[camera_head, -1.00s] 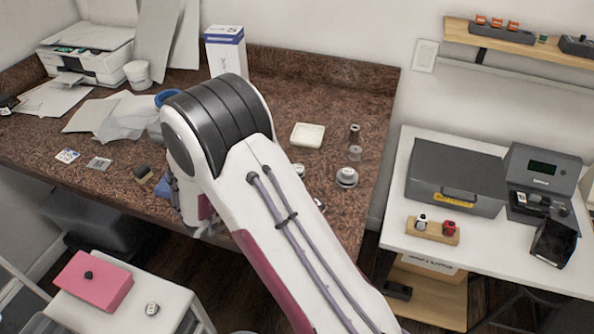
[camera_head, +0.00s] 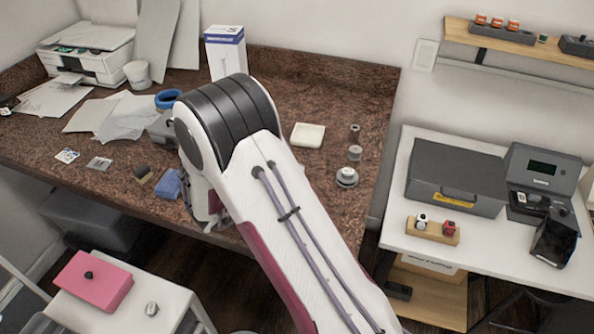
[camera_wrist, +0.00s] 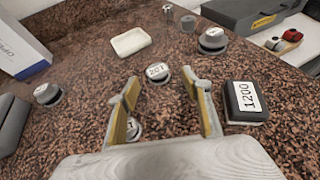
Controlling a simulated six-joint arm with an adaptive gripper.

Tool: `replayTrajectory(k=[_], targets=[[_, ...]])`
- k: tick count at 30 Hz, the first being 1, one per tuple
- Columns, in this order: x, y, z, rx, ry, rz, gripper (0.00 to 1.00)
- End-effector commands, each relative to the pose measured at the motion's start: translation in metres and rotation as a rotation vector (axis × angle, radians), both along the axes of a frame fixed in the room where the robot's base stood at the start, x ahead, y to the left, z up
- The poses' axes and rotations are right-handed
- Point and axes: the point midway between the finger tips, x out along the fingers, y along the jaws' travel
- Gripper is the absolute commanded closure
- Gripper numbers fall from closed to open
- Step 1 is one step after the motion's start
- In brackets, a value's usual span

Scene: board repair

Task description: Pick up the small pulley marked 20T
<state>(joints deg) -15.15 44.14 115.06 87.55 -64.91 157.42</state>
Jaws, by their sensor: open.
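The small pulley marked 20T (camera_wrist: 158,73) shows in the wrist view as a short grey disc with a white label on top. It stands on the brown speckled bench just beyond my gripper (camera_wrist: 160,84), roughly centred between the fingertips. My gripper is open and empty, with its two yellow-padded fingers spread apart. Another small labelled pulley (camera_wrist: 134,129) lies nearer, beside the left finger and partly hidden by it; its marking is not fully readable. In the head view my arm hides the 20T pulley and the gripper's fingers.
Another round part (camera_wrist: 47,93) stands at left. A white dish (camera_wrist: 131,41) and a stepped grey pulley (camera_wrist: 213,41) stand farther back. A white-and-blue box (camera_head: 226,52) stands against the wall.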

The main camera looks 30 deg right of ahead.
Motion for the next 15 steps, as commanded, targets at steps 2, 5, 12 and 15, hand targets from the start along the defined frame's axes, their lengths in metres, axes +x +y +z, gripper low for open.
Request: replayTrajectory(k=[2, 5, 12, 15], targets=[[0.0, 0.0, 0.0, 0.0, 0.0, 0.0, 0.52], [0.002, -0.003, -0.002, 0.0, 0.0, -0.001, 0.52], [0.015, -0.021, -0.01, 0.001, 0.001, -0.003, 0.52], [0.02, -0.03, -0.014, -0.001, 0.001, -0.003, 0.52]])
